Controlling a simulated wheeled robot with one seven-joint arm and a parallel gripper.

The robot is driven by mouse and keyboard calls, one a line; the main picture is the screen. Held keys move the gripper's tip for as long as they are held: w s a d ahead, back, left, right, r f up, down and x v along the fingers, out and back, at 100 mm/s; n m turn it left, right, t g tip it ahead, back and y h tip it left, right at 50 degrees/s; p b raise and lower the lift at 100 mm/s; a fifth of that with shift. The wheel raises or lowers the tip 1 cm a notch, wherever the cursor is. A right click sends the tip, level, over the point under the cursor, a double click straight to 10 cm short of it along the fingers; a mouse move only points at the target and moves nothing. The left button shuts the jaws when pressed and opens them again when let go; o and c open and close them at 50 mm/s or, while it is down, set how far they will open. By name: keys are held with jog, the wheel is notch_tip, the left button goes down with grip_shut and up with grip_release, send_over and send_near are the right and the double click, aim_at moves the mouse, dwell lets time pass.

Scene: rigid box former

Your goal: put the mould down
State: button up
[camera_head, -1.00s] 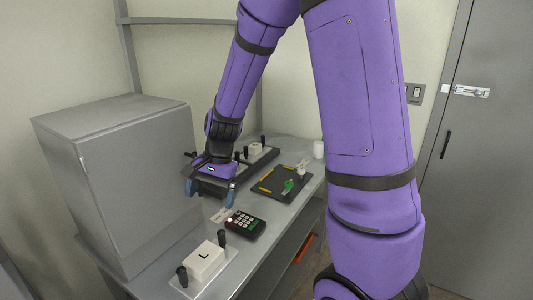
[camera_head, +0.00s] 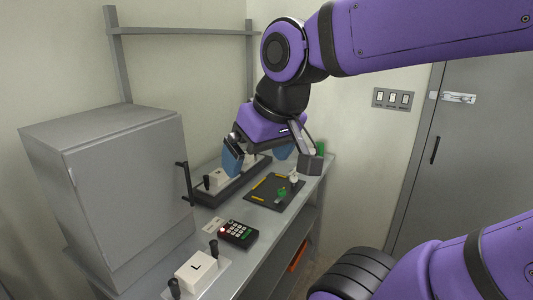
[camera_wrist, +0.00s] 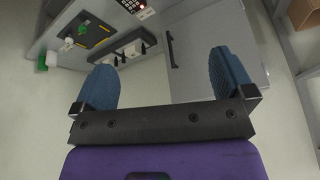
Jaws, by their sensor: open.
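A white mould block marked L (camera_head: 197,268) sits on a pale plate between two black knobs at the near end of the bench. Another white block (camera_head: 217,177) sits in a long dark tray (camera_head: 238,186) at the back, partly hidden by my gripper. The tray also shows in the wrist view (camera_wrist: 123,46), with white blocks in it. My gripper (camera_head: 258,156) is above the back of the bench, over the tray area in the picture. Its blue fingers are wide apart with nothing between them, as the wrist view also shows (camera_wrist: 165,80).
A grey cabinet (camera_head: 115,190) with a black bar handle (camera_head: 186,184) stands on the left. A keypad (camera_head: 238,234) lies mid-bench. A dark mat (camera_head: 262,196) with yellow strips and a green item lies to the right. A shelf frame (camera_head: 180,30) is behind.

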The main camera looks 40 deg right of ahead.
jog(key=s, duration=0.2)
jog(key=m+g+y, duration=0.4)
jog(key=m+g, duration=0.2)
jog(key=m, duration=0.8)
send_over(197, 265)
jog(key=w+d, duration=0.2)
jog(key=d, duration=0.1)
jog(key=f, duration=3)
jog(key=shift+s+d+f, duration=0.2)
jog(key=shift+s+f, duration=0.05)
jog(key=x, duration=0.9)
jog(key=shift+s, duration=0.3)
jog(key=shift+a+f, duration=0.3)
jog(key=shift+f, duration=0.35)
jog(key=shift+f, duration=0.2)
jog(key=c, duration=1.6)
